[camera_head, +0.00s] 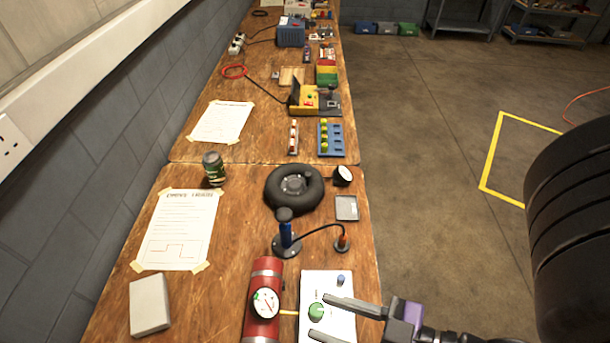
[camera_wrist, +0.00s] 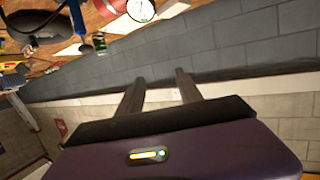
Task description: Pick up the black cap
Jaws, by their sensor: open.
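I cannot single out the black cap for certain. A black ring-shaped inner tube (camera_head: 295,203) lies on the near bench, with a black-rimmed round gauge (camera_head: 343,175) at its right. A blue pump (camera_head: 286,236) with a black top stands in front of the tube, and its black hose runs to a small orange-and-black fitting (camera_head: 341,242). A small grey tray (camera_head: 347,207) looks empty. My gripper (camera_head: 318,315) is open and empty, its fingers appearing over a white panel (camera_head: 341,319) with a green button. In the wrist view my gripper (camera_wrist: 157,77) points towards the grey wall.
A big black tyre (camera_head: 575,220) is at the right. Open floor lies beyond the bench's right edge.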

